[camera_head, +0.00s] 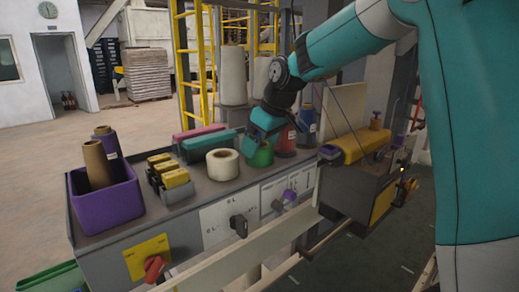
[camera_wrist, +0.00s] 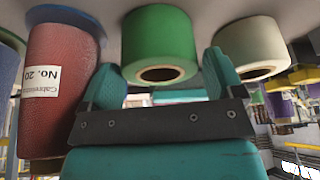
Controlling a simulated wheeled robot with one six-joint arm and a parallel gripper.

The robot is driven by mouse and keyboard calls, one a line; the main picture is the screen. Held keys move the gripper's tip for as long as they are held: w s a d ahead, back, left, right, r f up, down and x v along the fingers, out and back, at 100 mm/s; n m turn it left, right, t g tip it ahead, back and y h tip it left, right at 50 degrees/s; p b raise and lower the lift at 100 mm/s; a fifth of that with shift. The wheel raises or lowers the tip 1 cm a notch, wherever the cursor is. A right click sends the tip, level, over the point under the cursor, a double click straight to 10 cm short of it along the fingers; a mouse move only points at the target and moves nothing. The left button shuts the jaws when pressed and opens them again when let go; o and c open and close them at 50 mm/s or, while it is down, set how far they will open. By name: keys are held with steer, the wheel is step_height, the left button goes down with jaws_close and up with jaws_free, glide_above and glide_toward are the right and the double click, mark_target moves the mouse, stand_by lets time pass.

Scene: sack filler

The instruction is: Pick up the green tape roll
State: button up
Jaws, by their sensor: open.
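The green tape roll (camera_head: 261,156) stands on the grey machine top, partly covered by my gripper in the head view. In the wrist view, which looks upside down, the green tape roll (camera_wrist: 160,35) sits just beyond the fingers, roughly centred between them, its hollow core showing. My gripper (camera_head: 264,136) points down at the roll from above. In the wrist view my gripper (camera_wrist: 160,66) has its two teal fingers spread apart with nothing held. Whether a finger touches the roll cannot be told.
A white tape roll (camera_head: 223,164) stands close to the left. A red labelled cone (camera_head: 286,142) is close on the right, with a blue spool (camera_head: 306,128) behind it. A teal bar (camera_head: 208,145), yellow pieces (camera_head: 175,178) and a purple bin (camera_head: 105,205) stand farther left.

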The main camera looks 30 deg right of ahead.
steer(key=shift+x, duration=1.3)
steer(key=c, duration=0.7)
steer(key=shift+r, duration=0.1)
